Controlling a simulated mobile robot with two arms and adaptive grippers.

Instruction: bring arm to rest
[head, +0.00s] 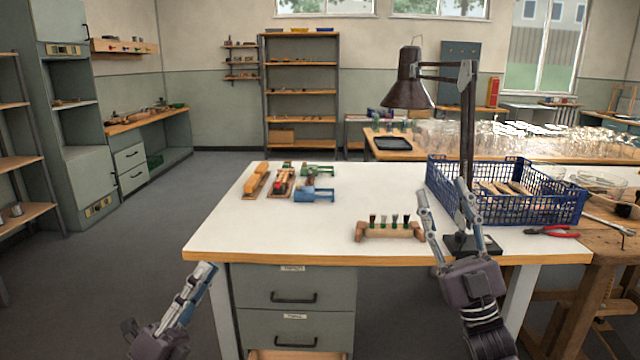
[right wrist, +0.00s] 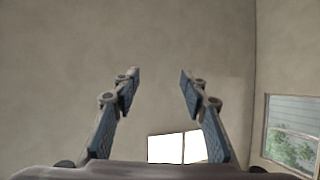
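My right gripper (head: 442,191) is raised in front of the table's right part, with its fingers pointing up. Its fingers stand apart with nothing between them, as the right wrist view (right wrist: 158,76) also shows. My left gripper (head: 204,270) is low at the left, in front of the table's front left corner. Its fingers overlap from this side, so I cannot tell whether it is open or shut. I see nothing held in it.
The white worktable (head: 300,220) has clear room in its middle. Wooden tools and a blue clamp (head: 312,195) lie at its back left. A blue crate (head: 540,208), a black lamp (head: 410,85) and red pliers (head: 552,231) stand or lie at the right. The left floor is clear.

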